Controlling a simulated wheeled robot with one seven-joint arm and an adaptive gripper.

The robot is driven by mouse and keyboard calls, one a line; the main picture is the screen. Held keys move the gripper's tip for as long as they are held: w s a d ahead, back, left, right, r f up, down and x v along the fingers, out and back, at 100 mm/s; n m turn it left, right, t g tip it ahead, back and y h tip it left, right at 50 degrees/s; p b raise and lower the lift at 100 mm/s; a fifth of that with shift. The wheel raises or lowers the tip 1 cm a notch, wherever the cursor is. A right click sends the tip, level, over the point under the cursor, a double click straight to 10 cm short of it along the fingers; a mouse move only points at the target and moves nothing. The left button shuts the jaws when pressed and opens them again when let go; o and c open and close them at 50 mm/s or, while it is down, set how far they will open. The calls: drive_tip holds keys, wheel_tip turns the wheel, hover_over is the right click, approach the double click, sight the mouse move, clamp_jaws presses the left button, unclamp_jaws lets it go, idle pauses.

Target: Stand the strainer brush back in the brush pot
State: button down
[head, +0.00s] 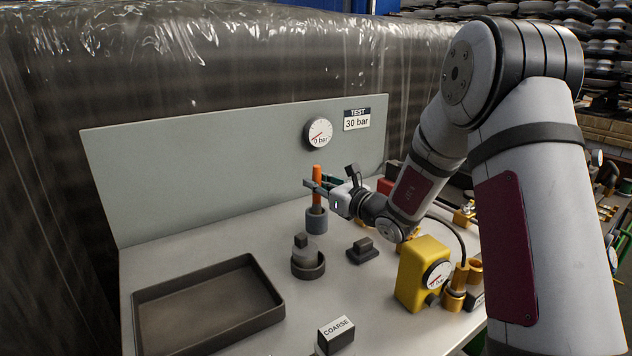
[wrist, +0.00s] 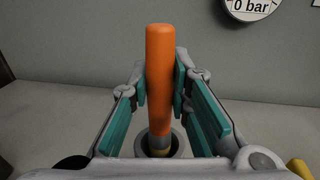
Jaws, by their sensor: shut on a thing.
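The strainer brush (head: 317,184) has an orange handle and stands upright. Its lower end is inside the mouth of the blue-grey brush pot (head: 317,220), which stands on the bench near the back panel. The handle (wrist: 160,75) fills the middle of the wrist view, with the pot's round rim (wrist: 178,146) around its lower part. My gripper (head: 316,187) is shut on the handle, with teal pads on both sides of it. The brush's bottom end is hidden in the pot, so I cannot tell whether it touches the floor of the pot.
A dark empty tray (head: 210,303) lies at the left. A round dark holder (head: 308,266) with a grey piece stands in front of the pot. A yellow gauge block (head: 421,272) stands at the right, and a COARSE sign block (head: 336,335) at the front. The back panel (head: 230,180) rises behind.

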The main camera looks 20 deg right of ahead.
drive_tip(key=shift+f, duration=0.3)
drive_tip(key=c, duration=1.4)
unclamp_jaws()
drive_tip(key=shift+r, duration=0.1)
wheel_tip(320, 180, up, 10)
drive_tip(key=shift+f, duration=0.1)
